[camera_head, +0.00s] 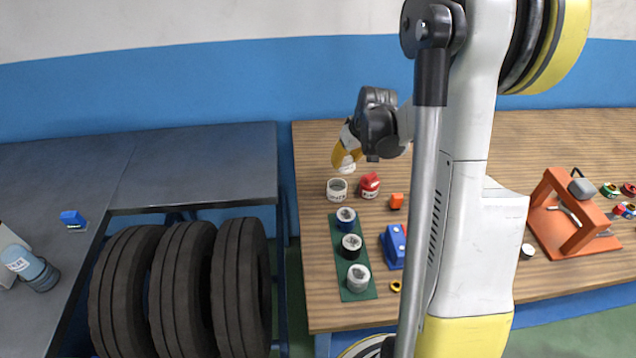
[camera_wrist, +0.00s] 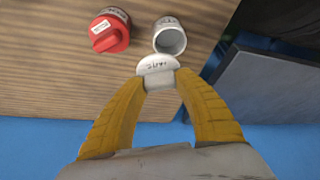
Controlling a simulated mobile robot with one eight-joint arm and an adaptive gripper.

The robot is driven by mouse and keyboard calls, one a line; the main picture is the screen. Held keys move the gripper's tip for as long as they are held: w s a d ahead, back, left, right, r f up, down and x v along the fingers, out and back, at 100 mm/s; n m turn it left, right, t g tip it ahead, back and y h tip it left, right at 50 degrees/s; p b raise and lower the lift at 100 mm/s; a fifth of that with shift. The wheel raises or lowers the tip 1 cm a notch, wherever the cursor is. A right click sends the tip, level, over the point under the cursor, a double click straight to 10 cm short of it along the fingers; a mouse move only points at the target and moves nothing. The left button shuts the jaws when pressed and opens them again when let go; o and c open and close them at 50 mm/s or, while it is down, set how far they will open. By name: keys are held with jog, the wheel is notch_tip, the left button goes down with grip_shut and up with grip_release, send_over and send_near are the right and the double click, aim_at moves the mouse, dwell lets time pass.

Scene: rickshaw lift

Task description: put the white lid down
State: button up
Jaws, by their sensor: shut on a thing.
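My gripper (camera_wrist: 160,82) has yellow fingers shut on the white lid (camera_wrist: 157,64), which carries dark lettering, in the wrist view. In the head view my gripper (camera_head: 347,165) is over the far left part of the wooden table, with the white lid (camera_head: 347,169) at its tips. An open white jar (camera_head: 337,190) stands just in front of it, and shows in the wrist view (camera_wrist: 169,38) beyond the lid. The lid appears apart from the jar; its exact height above the table cannot be told.
A red jar with a red lid (camera_head: 369,185) stands right of the white jar. A green tray (camera_head: 345,278) with several jars lies nearer. An orange block (camera_head: 396,201) and a blue object (camera_head: 392,246) are close by. A dark metal table (camera_head: 200,165) is left, across a gap.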

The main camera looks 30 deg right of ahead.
jog(key=b, duration=0.3)
send_over(305, 190)
jog(key=s, duration=0.1)
notch_tip(305, 190, down, 7)
jog(key=shift+f, duration=0.1)
jog(key=shift+f+b, duration=1)
jog(key=shift+f, duration=1)
jog(key=shift+f, duration=0.1)
jog(key=o, duration=0.9)
